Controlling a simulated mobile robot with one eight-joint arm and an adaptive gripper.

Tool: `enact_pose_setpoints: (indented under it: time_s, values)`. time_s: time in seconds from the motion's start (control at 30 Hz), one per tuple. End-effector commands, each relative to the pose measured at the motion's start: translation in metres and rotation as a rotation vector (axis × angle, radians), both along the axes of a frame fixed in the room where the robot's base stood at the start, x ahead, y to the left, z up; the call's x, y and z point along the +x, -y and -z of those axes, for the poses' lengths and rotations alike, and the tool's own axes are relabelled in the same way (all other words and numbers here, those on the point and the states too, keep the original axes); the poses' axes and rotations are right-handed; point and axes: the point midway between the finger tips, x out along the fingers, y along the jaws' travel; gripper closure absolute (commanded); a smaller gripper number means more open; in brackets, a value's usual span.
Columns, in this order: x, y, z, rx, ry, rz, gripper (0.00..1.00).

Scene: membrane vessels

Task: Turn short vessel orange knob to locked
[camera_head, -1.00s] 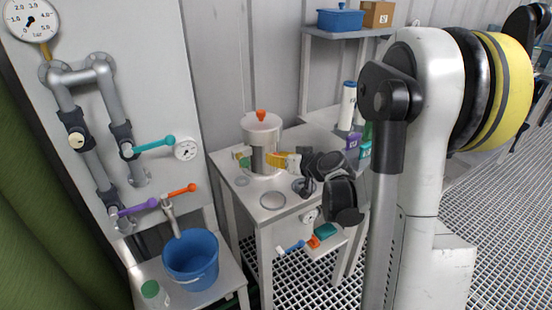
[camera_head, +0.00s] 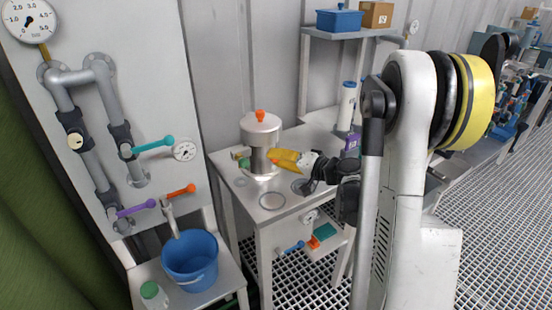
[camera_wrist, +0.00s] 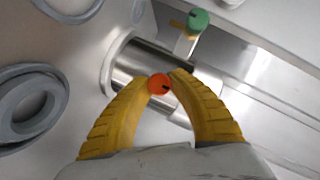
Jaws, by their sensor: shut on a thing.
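The short metal vessel (camera_head: 259,138) stands upright on the grey table, with an orange knob (camera_head: 260,116) on its top. In the wrist view the steel vessel body (camera_wrist: 138,62) shows behind a round orange knob (camera_wrist: 159,85) with a dark mark. My gripper (camera_wrist: 161,80) has its yellow fingers on both sides of this knob, shut on it. In the head view my gripper (camera_head: 273,158) reaches the vessel's side from the right, and its fingers hide most of this side knob. A green knob (camera_wrist: 198,20) sits on a side stub of the vessel.
The table (camera_head: 300,210) has round discs (camera_head: 272,201) in front of the vessel. A blue bucket (camera_head: 190,258) and a pipe panel are at the left.

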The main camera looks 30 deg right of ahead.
Motion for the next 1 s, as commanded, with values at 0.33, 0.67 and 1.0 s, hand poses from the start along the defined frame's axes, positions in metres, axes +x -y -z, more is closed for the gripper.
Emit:
enact_pose_setpoints:
  time_s: [0.33,0.67,1.0]
  values:
    - [-0.0004,-0.001,0.0012,0.032,-0.003,-0.002,1.0]
    - [-0.0003,-0.0011,0.0011,0.031,-0.003,-0.002,0.52]
    - [-0.0019,0.0006,0.0,0.031,-0.002,-0.001,0.52]
